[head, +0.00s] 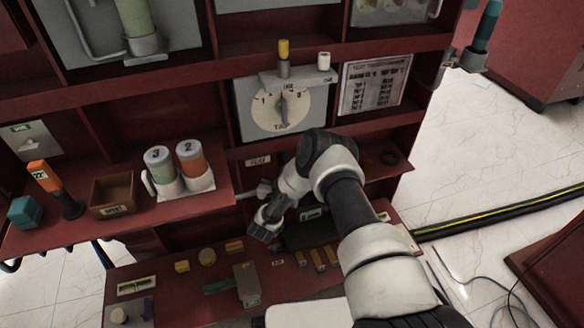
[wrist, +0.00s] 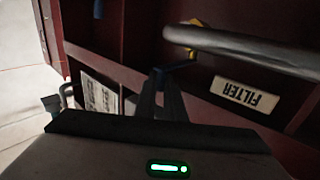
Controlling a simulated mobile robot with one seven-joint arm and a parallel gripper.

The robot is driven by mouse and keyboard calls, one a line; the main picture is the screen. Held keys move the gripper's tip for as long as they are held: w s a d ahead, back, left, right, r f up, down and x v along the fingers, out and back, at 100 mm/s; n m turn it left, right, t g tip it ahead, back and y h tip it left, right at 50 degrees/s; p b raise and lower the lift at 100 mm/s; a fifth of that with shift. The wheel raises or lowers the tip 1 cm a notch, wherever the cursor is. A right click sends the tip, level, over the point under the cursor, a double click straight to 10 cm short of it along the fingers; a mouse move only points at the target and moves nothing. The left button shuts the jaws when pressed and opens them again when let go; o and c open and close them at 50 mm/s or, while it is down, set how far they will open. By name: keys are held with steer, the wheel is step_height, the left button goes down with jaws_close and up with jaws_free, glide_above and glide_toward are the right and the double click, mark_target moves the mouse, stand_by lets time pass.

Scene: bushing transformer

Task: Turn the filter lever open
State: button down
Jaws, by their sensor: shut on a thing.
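The white FILTER label (wrist: 245,95) appears upside down to the right of the fingers. In the head view, the FILTER label (head: 257,161) is on the red cabinet below the tap dial. My arm reaches in just below it, and the lever and fingertips cannot be made out there.
The tap dial (head: 281,109) is above my wrist. A shelf at left holds canisters 3 (head: 159,165) and 2 (head: 190,158) and a brown bin (head: 112,196). Small parts lie on the lower red shelf. Open floor is at right, crossed by a black-and-yellow cable (head: 500,212).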

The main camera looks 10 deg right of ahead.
steer(key=shift+w+a+r, duration=0.15)
steer(key=shift+w, duration=0.05)
steer(key=c, duration=1.8)
jaws_free()
steer(key=shift+s, duration=0.1)
steer(key=p+v, duration=0.3)
steer(key=v, duration=1.4)
steer(key=shift+s, duration=0.15)
